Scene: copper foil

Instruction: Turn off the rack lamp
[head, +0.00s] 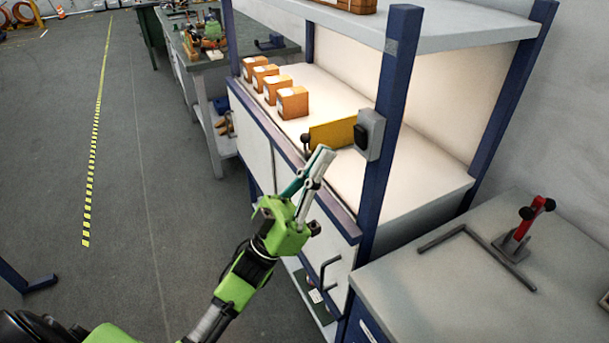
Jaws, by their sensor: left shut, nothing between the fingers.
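The rack (383,130) has blue posts and a brightly lit middle shelf. A small grey switch box (371,135) with a dark rocker is fixed on its front post. The lamp itself is hidden under the upper shelf, but its light falls on the shelf and the back panel. My left gripper (325,152) is shut and empty, in front of the shelf edge. Its fingertips point up towards the switch box, just left of it and apart from it as far as I can see. My right gripper is out of view.
Several orange-brown boxes (292,102) and a yellow plate (332,133) with a dark knob beside it stand on the lit shelf. A grey bench (460,290) at right holds a red clamp (525,228). A cluttered bench (190,60) stands behind.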

